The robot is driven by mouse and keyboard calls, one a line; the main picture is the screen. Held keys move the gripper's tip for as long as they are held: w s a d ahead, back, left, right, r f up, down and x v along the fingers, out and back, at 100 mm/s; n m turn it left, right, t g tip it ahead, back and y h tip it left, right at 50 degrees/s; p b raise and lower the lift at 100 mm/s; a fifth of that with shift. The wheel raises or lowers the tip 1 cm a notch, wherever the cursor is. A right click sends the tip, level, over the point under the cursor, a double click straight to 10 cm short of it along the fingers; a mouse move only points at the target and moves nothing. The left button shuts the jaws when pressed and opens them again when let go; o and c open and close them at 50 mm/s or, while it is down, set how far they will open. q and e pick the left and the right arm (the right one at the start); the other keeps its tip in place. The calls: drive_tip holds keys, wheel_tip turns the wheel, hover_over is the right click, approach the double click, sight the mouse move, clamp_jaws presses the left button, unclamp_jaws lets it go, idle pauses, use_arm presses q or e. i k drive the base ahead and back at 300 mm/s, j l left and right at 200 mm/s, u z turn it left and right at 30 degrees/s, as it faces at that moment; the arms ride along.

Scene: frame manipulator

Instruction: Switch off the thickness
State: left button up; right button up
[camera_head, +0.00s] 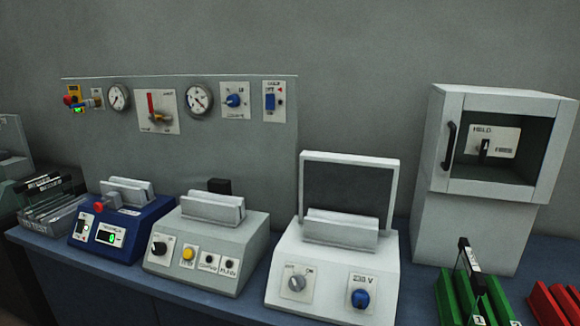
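A blue device (140,218) stands on the bench at the left, with a small label that is too blurred to read surely. Its front has a lit green digital display (110,237) and a small black-and-white rocker switch (82,226) left of it. The switch's position is too small to tell. A red knob (98,206) sits at its upper left, beside white upright plates on its top. Neither of my grippers is in view.
A grey device with knob and buttons (207,245) stands close right of the blue one. A white device (335,268) and a cabinet (470,225) stand further right. A gauge panel (240,150) rises behind. A rack (50,205) is at far left, green holders (449,298) at right.

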sight(80, 227)
drive_tip(key=u, duration=1.25)
